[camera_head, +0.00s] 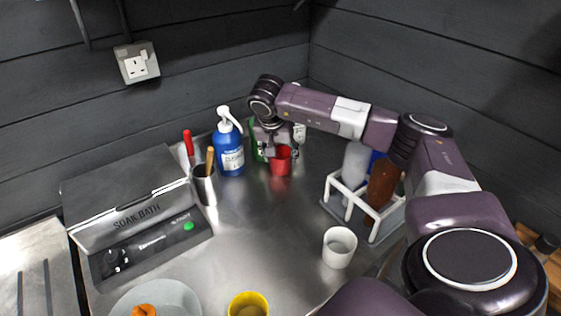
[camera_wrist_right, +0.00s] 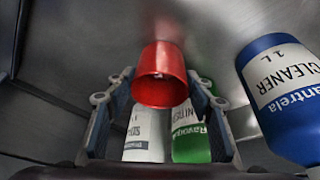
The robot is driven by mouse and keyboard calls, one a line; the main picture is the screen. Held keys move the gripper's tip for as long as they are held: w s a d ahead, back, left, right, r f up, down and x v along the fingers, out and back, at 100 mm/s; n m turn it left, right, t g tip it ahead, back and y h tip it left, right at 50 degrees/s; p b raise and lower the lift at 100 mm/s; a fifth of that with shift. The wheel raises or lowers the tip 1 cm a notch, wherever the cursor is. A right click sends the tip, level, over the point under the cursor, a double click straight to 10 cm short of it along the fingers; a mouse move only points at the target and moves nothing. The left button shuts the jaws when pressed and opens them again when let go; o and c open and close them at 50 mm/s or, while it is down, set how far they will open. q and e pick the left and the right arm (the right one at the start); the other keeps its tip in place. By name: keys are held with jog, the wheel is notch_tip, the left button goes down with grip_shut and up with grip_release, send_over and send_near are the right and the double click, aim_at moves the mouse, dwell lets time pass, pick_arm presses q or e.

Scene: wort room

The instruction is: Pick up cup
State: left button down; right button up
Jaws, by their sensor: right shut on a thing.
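A red cup (camera_head: 281,163) is at the back of the steel counter, right of the blue pump bottle. My right gripper (camera_head: 280,150) reaches it from above and behind and is shut on it. In the right wrist view the red cup (camera_wrist_right: 161,77) sits between the two fingers (camera_wrist_right: 163,92), its open mouth facing the camera. I cannot tell whether its base touches the counter. A white cup (camera_head: 339,247) and a yellow cup (camera_head: 249,305) stand nearer the front. My left gripper is not in view.
The blue cleaner bottle (camera_head: 229,150) stands close left of the red cup. A green bottle (camera_wrist_right: 190,135) and a white bottle (camera_wrist_right: 146,135) are by the gripper. A metal holder (camera_head: 204,187), soak bath (camera_head: 137,215) and white rack (camera_head: 347,203) flank the clear middle counter.

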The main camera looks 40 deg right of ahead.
jog(key=shift+r, duration=0.15)
jog(key=shift+r+p, duration=1.75)
jog(key=shift+r, duration=0.15)
jog(key=s+a, duration=0.2)
jog(key=a, duration=0.2)
jog(key=s+a, duration=0.3)
jog(key=a, duration=0.1)
jog(key=s+a+p, duration=0.1)
jog(key=s+a, duration=0.2)
jog(key=a, duration=0.1)
jog(key=shift+a+f, duration=0.25)
jog(key=shift+a, duration=0.1)
jog(key=shift+s+a, duration=0.35)
jog(key=shift+a, duration=0.3)
jog(key=shift+s+a, duration=0.35)
jog(key=shift+a, duration=0.25)
jog(key=shift+a, duration=0.1)
dwell(0.5)
